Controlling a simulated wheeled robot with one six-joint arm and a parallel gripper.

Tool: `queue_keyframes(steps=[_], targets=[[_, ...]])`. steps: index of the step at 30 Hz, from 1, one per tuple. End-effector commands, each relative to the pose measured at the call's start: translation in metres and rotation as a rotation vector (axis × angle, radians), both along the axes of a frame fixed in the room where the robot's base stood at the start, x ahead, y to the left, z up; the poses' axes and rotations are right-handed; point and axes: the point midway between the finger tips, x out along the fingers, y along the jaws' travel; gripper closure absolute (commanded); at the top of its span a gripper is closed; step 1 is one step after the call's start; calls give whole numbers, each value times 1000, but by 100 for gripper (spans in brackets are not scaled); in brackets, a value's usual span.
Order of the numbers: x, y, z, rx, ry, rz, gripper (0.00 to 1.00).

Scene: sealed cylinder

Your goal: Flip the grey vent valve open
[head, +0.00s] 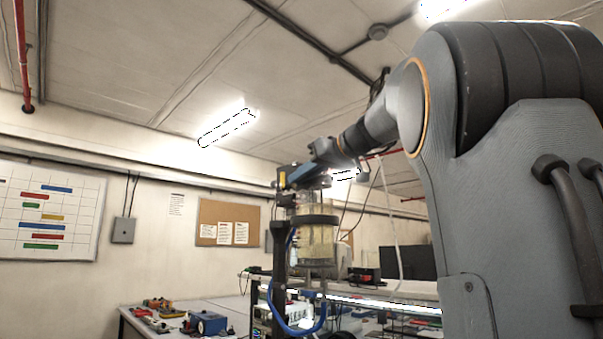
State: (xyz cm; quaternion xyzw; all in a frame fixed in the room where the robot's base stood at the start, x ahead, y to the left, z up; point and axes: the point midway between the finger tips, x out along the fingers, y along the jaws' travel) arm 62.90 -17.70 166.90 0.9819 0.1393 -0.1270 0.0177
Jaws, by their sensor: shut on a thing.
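A clear, yellowish cylinder (318,240) stands upright with a dark band (316,219) around its upper part. My gripper (303,179) reaches in from the upper right and is at the cylinder's top. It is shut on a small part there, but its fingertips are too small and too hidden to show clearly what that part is. I cannot make out the grey vent valve as a separate thing; my gripper and the fittings cover that spot.
A dark upright post (280,255) stands just left of the cylinder. A blue hose (290,326) loops below it. A bench with tools and a blue box (204,323) is at lower left. A dark monitor (407,262) stands behind at right. The space left of the post is free.

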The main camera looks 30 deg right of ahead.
Motion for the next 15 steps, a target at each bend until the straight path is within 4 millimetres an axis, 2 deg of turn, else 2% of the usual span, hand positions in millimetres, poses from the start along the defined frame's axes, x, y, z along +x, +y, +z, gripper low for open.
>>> queue_keyframes(steps=[5, 6, 7, 15], targets=[[0, 0, 1, 0, -2, 0, 100], [0, 0, 1, 0, -2, 0, 87], [0, 0, 1, 0, -2, 0, 83], [0, 0, 0, -1, -2, -1, 83]])
